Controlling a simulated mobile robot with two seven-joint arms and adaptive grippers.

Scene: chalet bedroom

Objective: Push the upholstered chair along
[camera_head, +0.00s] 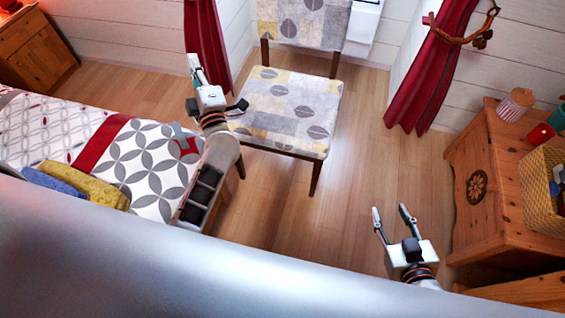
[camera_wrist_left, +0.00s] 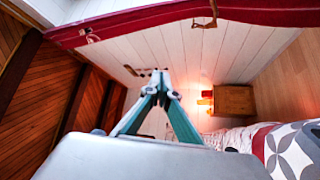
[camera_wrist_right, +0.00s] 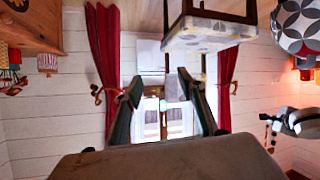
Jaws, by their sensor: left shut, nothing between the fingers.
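The upholstered chair (camera_head: 285,115) stands on the wooden floor in the upper middle of the head view, its leaf-patterned backrest (camera_head: 305,22) toward the window wall. Its seat and legs also show at the top of the right wrist view (camera_wrist_right: 208,32). My left gripper (camera_head: 194,68) is shut and empty, beside the chair's left side, over the gap toward the bed. Whether it touches the chair I cannot tell. In the left wrist view its fingertips (camera_wrist_left: 160,80) meet. My right gripper (camera_head: 390,213) is open and empty over the floor, in front and right of the chair, apart from it.
The bed (camera_head: 95,140) with patterned cover is at the left. A wooden dresser (camera_head: 490,190) with a basket stands at the right. Red curtains (camera_head: 435,65) hang at both sides behind the chair. The floor (camera_head: 300,215) in front of the chair is bare.

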